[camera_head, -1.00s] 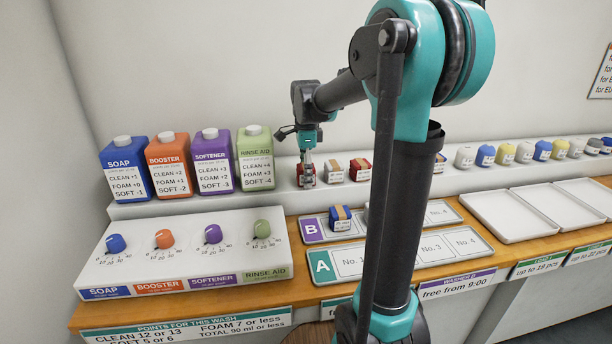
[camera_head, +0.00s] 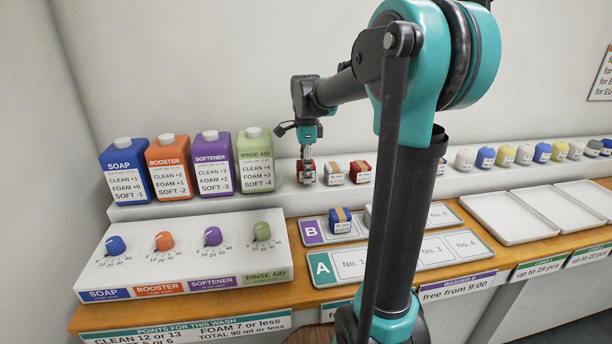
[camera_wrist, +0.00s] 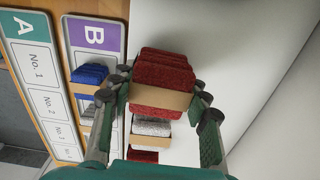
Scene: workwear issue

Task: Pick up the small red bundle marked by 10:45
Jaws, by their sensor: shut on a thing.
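A small red bundle (camera_head: 307,177) with a tan band is at the left end of the row on the white back ledge. In the wrist view this red bundle (camera_wrist: 163,72) fills the space between my fingertips. My gripper (camera_head: 307,157) points down over it and is shut on it, with one finger (camera_wrist: 120,85) on each side. Whether the bundle is clear of the ledge cannot be told. The marking on its label is too small to read. Another red bundle (camera_head: 360,172) stands farther right, past a pale grey one (camera_head: 333,173).
Detergent bottles (camera_head: 255,160) stand close left of my gripper. A blue bundle (camera_head: 340,219) lies on tray B (camera_head: 312,231), in front of the ledge. Tray A (camera_head: 322,268) is nearer. More bundles (camera_head: 507,155) line the ledge to the right, above empty white trays (camera_head: 512,215).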

